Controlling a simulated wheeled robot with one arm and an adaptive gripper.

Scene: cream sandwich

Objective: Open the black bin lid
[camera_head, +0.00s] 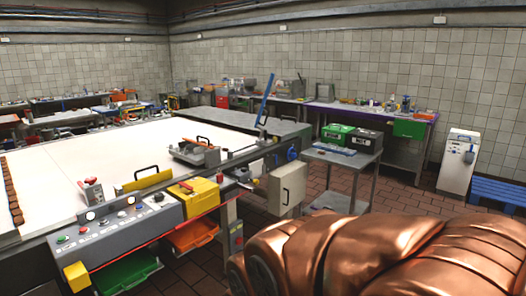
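A black bin (361,143) stands on a small grey metal cart right of the picture's middle. Its dark top with a handle looks closed, though it is small at this distance. A green bin (335,135) stands close beside it on the left. My gripper is not in view. A large shiny copper-coloured shape fills the lower right foreground, and I cannot tell a gripper in it.
The cart (343,160) has open floor around its legs. A long white-topped work table (115,165) with a control panel (122,228) fills the left. A white cabinet (457,165) and a blue pallet (500,190) stand at the right.

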